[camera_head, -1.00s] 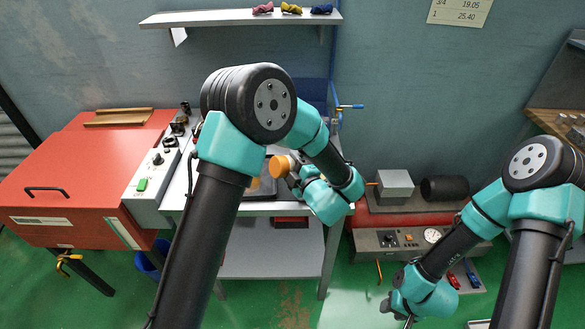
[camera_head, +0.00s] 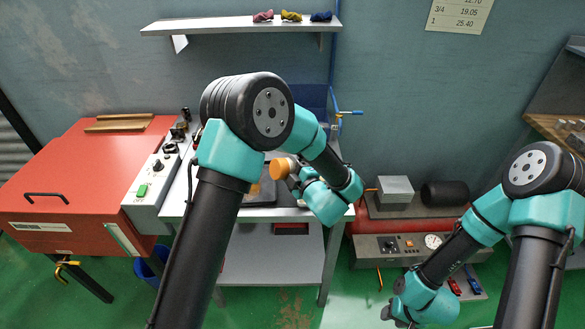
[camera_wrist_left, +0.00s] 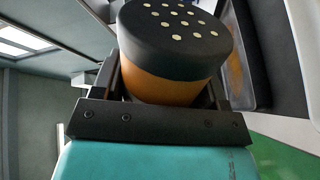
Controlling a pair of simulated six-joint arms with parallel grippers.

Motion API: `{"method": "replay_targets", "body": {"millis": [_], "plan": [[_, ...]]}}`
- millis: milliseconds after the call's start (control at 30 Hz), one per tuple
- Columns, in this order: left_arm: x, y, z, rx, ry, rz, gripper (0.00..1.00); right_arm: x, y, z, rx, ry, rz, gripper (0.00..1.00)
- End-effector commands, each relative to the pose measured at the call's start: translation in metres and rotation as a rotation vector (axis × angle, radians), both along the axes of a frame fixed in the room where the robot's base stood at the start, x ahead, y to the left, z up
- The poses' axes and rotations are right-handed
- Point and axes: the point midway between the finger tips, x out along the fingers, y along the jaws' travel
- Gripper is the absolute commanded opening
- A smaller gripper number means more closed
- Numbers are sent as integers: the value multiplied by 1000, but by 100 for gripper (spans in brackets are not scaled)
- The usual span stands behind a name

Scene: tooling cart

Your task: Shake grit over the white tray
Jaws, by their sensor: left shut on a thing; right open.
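My left gripper (camera_wrist_left: 165,100) is shut on an orange shaker (camera_wrist_left: 165,85) with a black cap dotted with pale holes. The shaker is tilted, its cap facing away from the wrist. In the head view the orange shaker (camera_head: 281,168) shows beside my left gripper (camera_head: 296,176), above the cart's top. A tray (camera_wrist_left: 268,45) with a pale rim and dark inside shows at the upper right of the wrist view. In the head view it is partly hidden by my left arm. No falling grit can be made out. My right gripper (camera_head: 398,318) is open, low at the right.
A red cabinet (camera_head: 75,165) with a control box (camera_head: 152,185) stands left of the grey cart (camera_head: 268,272). A shelf (camera_head: 240,27) with several cloth bundles hangs above. A red-based machine (camera_head: 395,240) stands to the right. Green floor is open in front.

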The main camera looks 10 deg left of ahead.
Motion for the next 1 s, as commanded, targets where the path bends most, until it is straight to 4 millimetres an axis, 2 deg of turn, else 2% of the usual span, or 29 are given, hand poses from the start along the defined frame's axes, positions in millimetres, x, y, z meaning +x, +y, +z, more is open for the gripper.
{"method": "replay_targets", "body": {"millis": [367, 1000], "plan": [[2, 0, 0, 0, -2, 1, 34, 0, 0, 0, 0, 0, 0, 43], [26, 5, 1, 0, -2, 1, 34, 0, 0, 0, 0, 0, 0, 43]]}}
